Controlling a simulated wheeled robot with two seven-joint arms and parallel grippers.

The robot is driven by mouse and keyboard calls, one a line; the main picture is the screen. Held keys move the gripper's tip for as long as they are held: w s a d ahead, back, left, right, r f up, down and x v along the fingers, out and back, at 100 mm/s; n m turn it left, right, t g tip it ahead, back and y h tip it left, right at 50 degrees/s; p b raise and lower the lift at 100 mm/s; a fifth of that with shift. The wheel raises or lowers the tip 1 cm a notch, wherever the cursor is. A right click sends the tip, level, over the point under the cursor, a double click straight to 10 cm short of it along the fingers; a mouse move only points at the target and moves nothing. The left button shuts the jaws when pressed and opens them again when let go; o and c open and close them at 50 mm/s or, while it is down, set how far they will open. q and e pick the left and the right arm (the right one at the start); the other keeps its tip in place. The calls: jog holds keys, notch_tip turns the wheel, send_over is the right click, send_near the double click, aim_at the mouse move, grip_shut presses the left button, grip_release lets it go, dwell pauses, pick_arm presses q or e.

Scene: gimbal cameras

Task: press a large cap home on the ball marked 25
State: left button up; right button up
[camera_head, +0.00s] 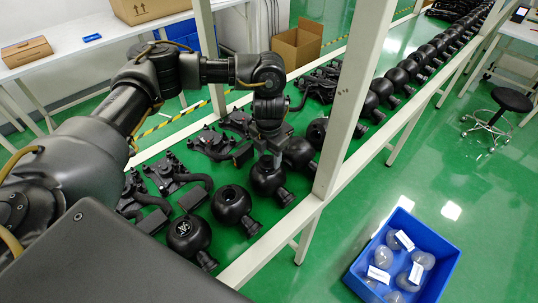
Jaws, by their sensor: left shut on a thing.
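My left gripper (272,158) reaches down from my left arm, its fingertips at the top of a black ball (267,180) on the green bench. It is shut on a dark thing, likely a large cap, mostly hidden between the fingers and the ball; I cannot tell whether the cap is seated. To the left a black ball (232,206) shows an open round hole in its top. The nearest ball (188,236) has a top with white marking. No number 25 can be read on any ball. My right gripper is not in view.
Black jointed parts (165,175) lie along the bench's left side. A white upright post (352,95) stands just right of my gripper. More black balls (398,75) line the bench beyond it. A blue crate (361,291) with clear, labelled domes is at lower right.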

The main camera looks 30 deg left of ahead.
aim_at(269, 156)
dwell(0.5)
pick_arm(q)
jog(key=shift+f+b, duration=0.55)
jog(key=shift+f, duration=0.3)
jog(key=o, duration=1)
jog(key=shift+r, duration=0.1)
notch_tip(269, 156, up, 11)
jog(key=shift+f+b, duration=0.1)
jog(key=shift+b, duration=0.3)
